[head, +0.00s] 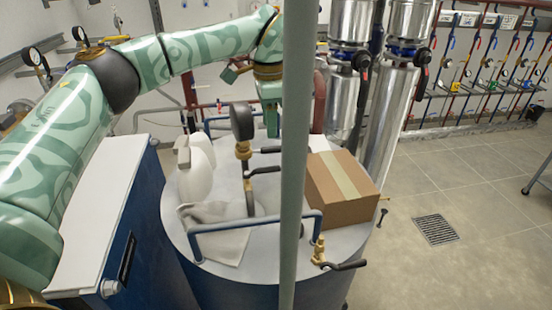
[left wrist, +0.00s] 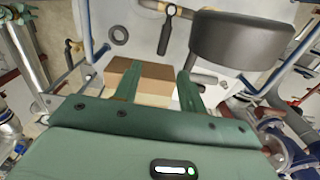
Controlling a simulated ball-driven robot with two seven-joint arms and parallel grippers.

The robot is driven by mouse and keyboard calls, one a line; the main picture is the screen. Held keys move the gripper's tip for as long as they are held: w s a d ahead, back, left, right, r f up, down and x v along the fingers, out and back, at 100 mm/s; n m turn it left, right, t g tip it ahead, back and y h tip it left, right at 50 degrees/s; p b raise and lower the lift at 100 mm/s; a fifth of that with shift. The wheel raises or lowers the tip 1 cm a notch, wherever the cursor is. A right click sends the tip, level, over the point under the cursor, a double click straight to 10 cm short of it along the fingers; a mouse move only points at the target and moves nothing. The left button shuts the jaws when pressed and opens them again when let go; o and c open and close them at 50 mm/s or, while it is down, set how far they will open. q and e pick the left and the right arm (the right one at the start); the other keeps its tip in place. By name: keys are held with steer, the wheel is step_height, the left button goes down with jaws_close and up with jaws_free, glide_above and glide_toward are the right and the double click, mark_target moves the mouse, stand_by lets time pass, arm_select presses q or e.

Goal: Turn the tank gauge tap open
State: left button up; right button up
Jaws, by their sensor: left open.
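The tank (head: 215,262) is a blue drum with a grey top. A dark round gauge (head: 241,121) stands upright on it on brass fittings, and black lever handles (head: 262,170) stick out to the right beside its stem. In the left wrist view the gauge (left wrist: 240,48) is a large dark cylinder at the upper right, and a black lever on a brass fitting (left wrist: 166,32) lies at top centre. My left gripper (head: 271,132) points down behind and right of the gauge. Its two green fingers (left wrist: 158,88) are apart with nothing gripped. My right gripper is out of view.
A cardboard box (head: 340,190), a white jug (head: 196,168) and a cloth (head: 215,235) sit on the tank top. A blue rail and another black-levered brass tap (head: 318,252) are at its front edge. A grey-green vertical pole (head: 296,150) crosses the head view.

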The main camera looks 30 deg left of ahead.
arm_select(q)
glide_above(270, 168)
step_height(270, 168, down, 5)
steer(key=shift+s+p, duration=0.15)
steer(key=shift+p, duration=0.25)
steer(key=f, duration=0.2)
steer(key=shift+w+a+f, duration=0.15)
steer(key=shift+w+f, duration=0.15)
steer(key=shift+w, duration=0.1)
step_height(270, 168, down, 4)
steer(key=shift+p, duration=0.6)
steer(key=shift+s+f, duration=0.25)
steer(key=shift+w+f, duration=0.2)
steer(key=shift+f, duration=0.15)
steer(key=shift+s, duration=0.1)
jaws_close()
steer(key=shift+r, duration=0.1)
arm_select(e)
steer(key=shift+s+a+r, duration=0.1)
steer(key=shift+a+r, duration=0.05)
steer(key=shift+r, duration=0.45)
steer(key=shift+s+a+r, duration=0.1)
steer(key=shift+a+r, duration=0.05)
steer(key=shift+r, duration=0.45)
